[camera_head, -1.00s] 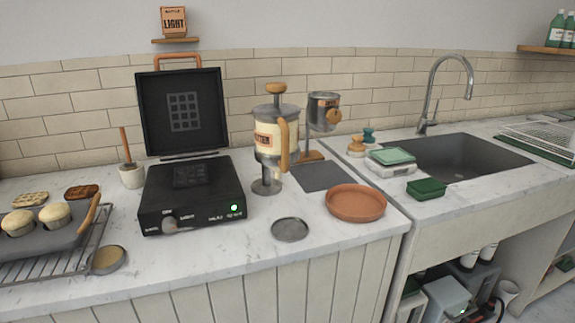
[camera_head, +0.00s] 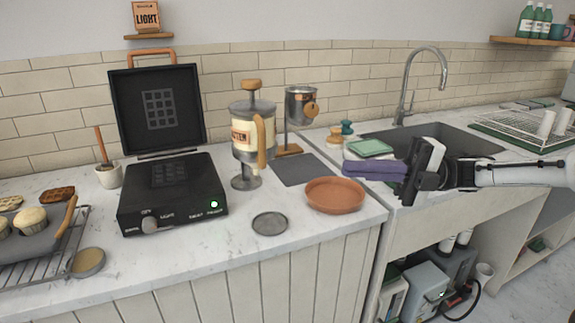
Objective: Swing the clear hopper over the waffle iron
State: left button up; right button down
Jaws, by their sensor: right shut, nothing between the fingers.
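The clear hopper (camera_head: 254,132) holds cream-coloured batter, with a labelled front, a dark lid with a wooden knob and a wooden side handle. It stands upright on a grey foot, to the right of the waffle iron (camera_head: 172,195) and apart from it. The waffle iron's lid (camera_head: 158,108) is raised, showing a grid plate, and a green light glows on its front. My right gripper (camera_head: 346,168) comes in from the right with its purple fingers shut and empty. It is in front of the sink side, well right of the hopper. My left gripper is not in view.
A terracotta dish (camera_head: 335,196) and a small grey disc (camera_head: 270,224) lie in front of the hopper. A steel cup on a stand (camera_head: 302,106) is behind right. A rack with a muffin tin (camera_head: 45,240) is at left. The sink (camera_head: 455,140) is at right.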

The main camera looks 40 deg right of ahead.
jog(key=p+x, duration=0.2)
jog(key=x, duration=1.1)
jog(key=shift+a, duration=0.2)
